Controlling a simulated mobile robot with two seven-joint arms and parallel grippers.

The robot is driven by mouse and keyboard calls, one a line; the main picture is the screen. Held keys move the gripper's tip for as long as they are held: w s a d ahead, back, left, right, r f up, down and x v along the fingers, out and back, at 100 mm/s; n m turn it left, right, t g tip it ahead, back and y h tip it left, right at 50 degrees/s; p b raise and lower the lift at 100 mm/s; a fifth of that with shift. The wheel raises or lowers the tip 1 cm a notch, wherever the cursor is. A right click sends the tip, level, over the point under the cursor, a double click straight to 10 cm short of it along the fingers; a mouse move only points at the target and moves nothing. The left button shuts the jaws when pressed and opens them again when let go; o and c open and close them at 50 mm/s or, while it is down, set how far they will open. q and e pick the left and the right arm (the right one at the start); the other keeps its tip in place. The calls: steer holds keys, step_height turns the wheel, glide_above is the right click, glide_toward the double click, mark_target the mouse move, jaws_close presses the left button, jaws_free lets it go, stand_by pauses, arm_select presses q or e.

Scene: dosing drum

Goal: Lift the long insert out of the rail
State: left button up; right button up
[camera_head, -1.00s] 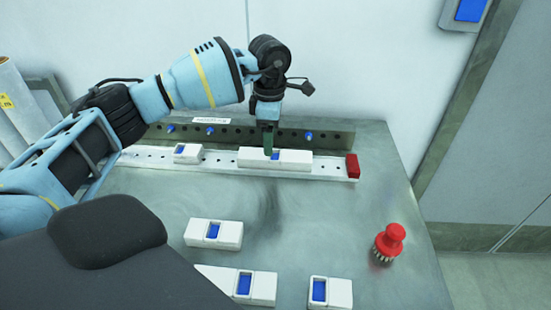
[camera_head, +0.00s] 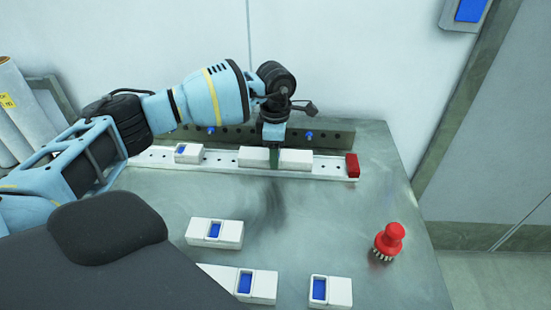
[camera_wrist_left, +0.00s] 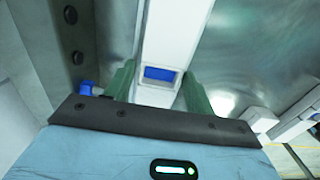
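The long insert (camera_head: 295,159) is a white block lying in the white rail (camera_head: 325,173) at the back of the table. My left gripper (camera_head: 274,165) points down over its middle, and one green finger hangs in front of its near side. The left wrist view shows the two green fingers (camera_wrist_left: 160,85) spread, one on each side of the insert (camera_wrist_left: 172,35), with its blue window between them. The gripper looks open; whether the fingers touch the sides is hard to tell. The blue window is hidden in the head view. My right gripper is not in view.
A short white insert (camera_head: 188,153) sits further left in the rail, and a red end block (camera_head: 352,166) closes its right end. Several white inserts, one here (camera_head: 214,233), lie on the table front. A red knob (camera_head: 389,241) stands at right. A perforated bar (camera_head: 335,137) runs behind the rail.

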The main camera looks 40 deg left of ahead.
arm_select(q)
steer(key=c, duration=0.9)
steer(key=shift+r, duration=0.1)
steer(key=shift+r, duration=0.45)
steer(key=r, duration=0.2)
steer(key=shift+s+d+r, duration=0.15)
steer(key=shift+s+r, duration=0.15)
steer(key=s+d, duration=0.2)
steer(key=s, duration=0.2)
steer(key=s+d+r, duration=0.1)
steer(key=s+d, duration=0.1)
steer(key=s, duration=0.3)
steer(key=s+d, duration=0.2)
steer(key=s, duration=0.3)
steer(key=shift+d+r+b, duration=0.1)
steer(key=shift+r+b, duration=0.1)
steer(key=shift+b, duration=0.1)
